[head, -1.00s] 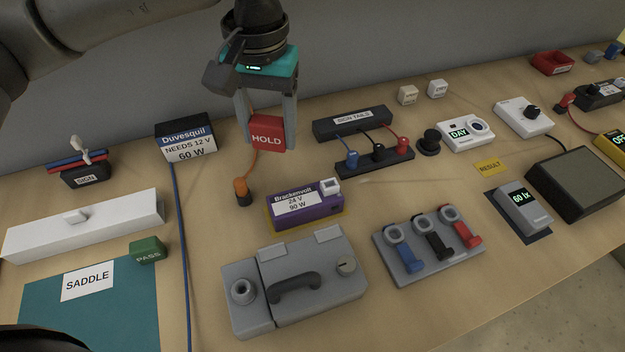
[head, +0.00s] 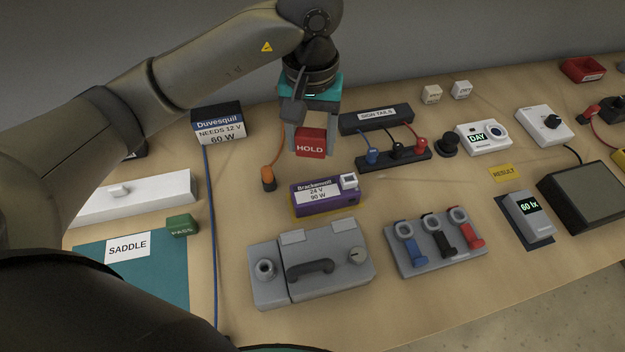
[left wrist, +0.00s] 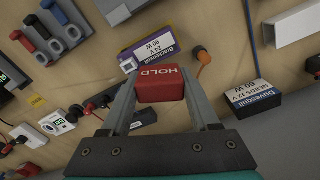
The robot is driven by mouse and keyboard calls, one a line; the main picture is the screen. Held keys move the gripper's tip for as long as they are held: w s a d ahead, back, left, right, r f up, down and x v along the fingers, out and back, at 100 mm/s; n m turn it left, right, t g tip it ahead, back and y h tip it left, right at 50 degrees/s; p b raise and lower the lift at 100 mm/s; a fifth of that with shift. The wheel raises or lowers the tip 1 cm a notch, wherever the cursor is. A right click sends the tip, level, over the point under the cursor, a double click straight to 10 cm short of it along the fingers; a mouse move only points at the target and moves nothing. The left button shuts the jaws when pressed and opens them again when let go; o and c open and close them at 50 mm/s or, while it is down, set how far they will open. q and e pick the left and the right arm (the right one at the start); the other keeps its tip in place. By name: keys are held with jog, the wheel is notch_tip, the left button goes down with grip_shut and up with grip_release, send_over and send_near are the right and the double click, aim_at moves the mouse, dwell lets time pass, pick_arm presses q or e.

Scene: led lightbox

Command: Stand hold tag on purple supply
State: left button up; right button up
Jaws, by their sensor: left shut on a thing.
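My left gripper (head: 311,140) is shut on the red HOLD tag (head: 311,147) and holds it in the air, behind and above the purple supply (head: 326,200). The purple supply, labelled Brackenvolt 24 V 90 W, lies on a yellow patch on the bench. In the left wrist view, the HOLD tag (left wrist: 160,88) sits between the two fingers, and the purple supply (left wrist: 150,50) shows beyond it, apart from it. My right gripper is not in view.
The black Duvesquil supply (head: 218,124) stands to the left, with an orange plug (head: 268,178) nearer. The SIGN TAILS block (head: 376,117) stands close right of the gripper. A grey clamp box (head: 330,272) and a lever plate (head: 435,250) lie in front.

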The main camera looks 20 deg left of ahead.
aim_at(311, 192)
pick_arm(q)
notch_tip(311, 192, down, 12)
jog(key=shift+f, duration=0.15)
dwell(0.3)
jog(key=shift+f, duration=0.2)
jog(key=o, duration=1.4)
jog(key=shift+c, duration=0.2)
jog(key=shift+r, duration=0.1)
notch_tip(311, 192, up, 12)
jog(key=shift+r, duration=0.15)
jog(key=shift+s, duration=0.1)
